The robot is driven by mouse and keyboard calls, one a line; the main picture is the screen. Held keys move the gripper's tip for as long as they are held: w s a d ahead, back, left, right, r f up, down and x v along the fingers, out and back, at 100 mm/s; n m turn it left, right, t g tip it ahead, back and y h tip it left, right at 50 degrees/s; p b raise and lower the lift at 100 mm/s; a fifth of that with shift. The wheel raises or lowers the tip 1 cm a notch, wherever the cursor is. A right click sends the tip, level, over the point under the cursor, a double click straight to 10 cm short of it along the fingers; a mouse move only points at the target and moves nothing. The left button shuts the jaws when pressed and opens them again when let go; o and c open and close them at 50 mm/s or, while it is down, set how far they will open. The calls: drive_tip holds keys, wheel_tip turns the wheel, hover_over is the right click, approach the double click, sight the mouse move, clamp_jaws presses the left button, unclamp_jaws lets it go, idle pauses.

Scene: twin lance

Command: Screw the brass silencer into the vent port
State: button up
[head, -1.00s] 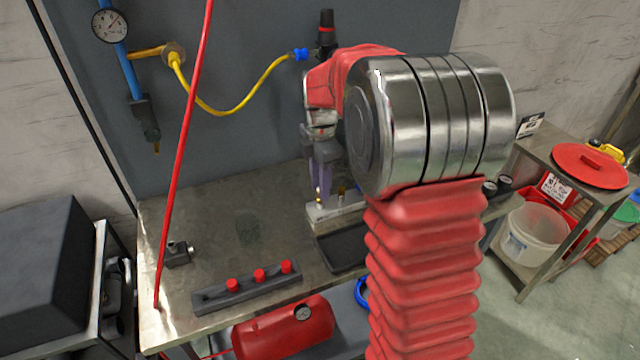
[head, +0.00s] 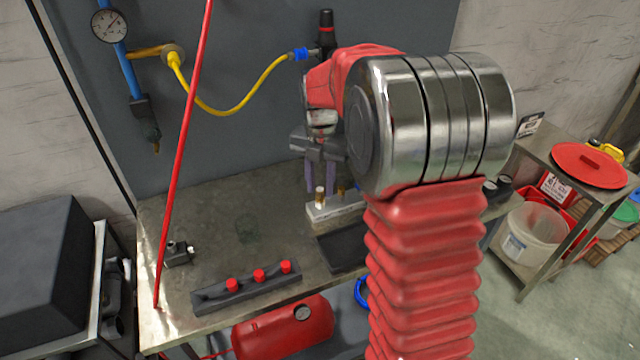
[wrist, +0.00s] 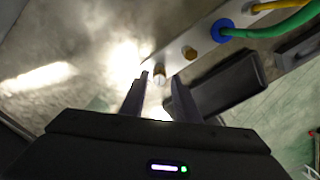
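The brass silencer (head: 320,198) stands upright at the left end of the pale manifold block (head: 318,213) on the bench. It also shows in the wrist view (wrist: 159,72), bright on top. How deep it sits in its port is hidden. My gripper (head: 320,184) points down above it with its two fingers spread. In the wrist view my gripper (wrist: 158,84) shows a gap on each side of the silencer. A second brass fitting (wrist: 188,53) stands beside it on the block, partly hidden by a finger in the head view.
In the wrist view, a blue fitting (wrist: 222,30) with a green hose (wrist: 275,27) is farther along the block. A black tray (head: 343,250) lies in front. A grey rack with red caps (head: 247,289) and a dark fitting (head: 177,254) are left.

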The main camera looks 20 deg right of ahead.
drive_tip(key=shift+n, duration=2.3)
drive_tip(key=shift+c, duration=0.5)
clamp_jaws()
